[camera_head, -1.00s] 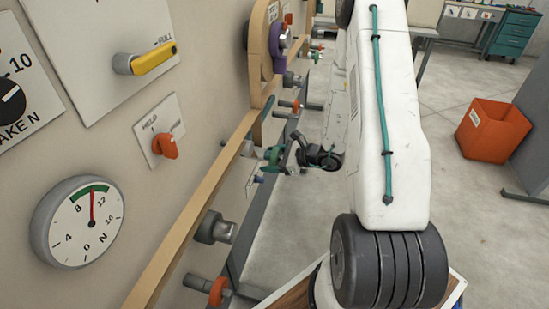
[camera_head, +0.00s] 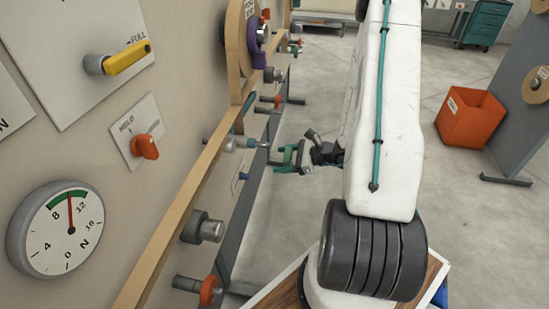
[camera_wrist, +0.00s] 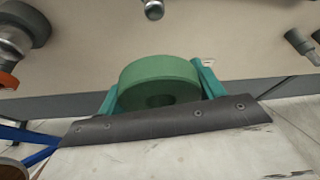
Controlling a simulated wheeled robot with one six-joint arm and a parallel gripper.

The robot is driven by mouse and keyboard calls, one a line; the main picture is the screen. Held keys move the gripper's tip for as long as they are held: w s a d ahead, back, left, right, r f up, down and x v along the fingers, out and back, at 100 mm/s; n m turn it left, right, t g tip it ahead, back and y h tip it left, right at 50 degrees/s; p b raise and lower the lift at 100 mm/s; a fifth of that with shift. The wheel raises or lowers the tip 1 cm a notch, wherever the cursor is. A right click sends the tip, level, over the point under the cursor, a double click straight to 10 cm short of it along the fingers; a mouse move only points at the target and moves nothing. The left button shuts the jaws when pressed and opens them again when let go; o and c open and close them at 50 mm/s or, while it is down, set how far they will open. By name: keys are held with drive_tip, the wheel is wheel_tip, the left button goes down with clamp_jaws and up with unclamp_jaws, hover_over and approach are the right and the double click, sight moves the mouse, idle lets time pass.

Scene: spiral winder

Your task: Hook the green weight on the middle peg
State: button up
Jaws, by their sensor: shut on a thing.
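The green weight (camera_wrist: 160,78) is a thick ring with a dark hole, seen in the wrist view between the teal fingers of my gripper (camera_wrist: 157,88). My gripper is shut on it. In the head view my gripper (camera_head: 287,158) holds the weight out from the wall, small and partly hidden by the fingers. A metal peg with a teal collar (camera_head: 251,144) sticks out of the wall just left of it, with a gap between. I cannot tell for sure which peg is the middle one. A metal peg end (camera_wrist: 153,9) shows above the weight in the wrist view.
An orange-collared peg (camera_head: 209,291) and a grey knob (camera_head: 203,229) stick out of the wall nearer me. A wooden rail (camera_head: 170,233) runs along the wall. Another orange-collared peg (camera_head: 276,101) is farther back. An orange bin (camera_head: 474,118) stands on open floor at right.

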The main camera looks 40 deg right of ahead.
drive_tip(key=s+d+r, duration=0.1)
drive_tip(key=s+d, duration=0.3)
drive_tip(key=s, duration=0.1)
drive_tip(key=shift+s, duration=0.2)
drive_tip(key=shift+w+d, duration=0.1)
idle(0.6)
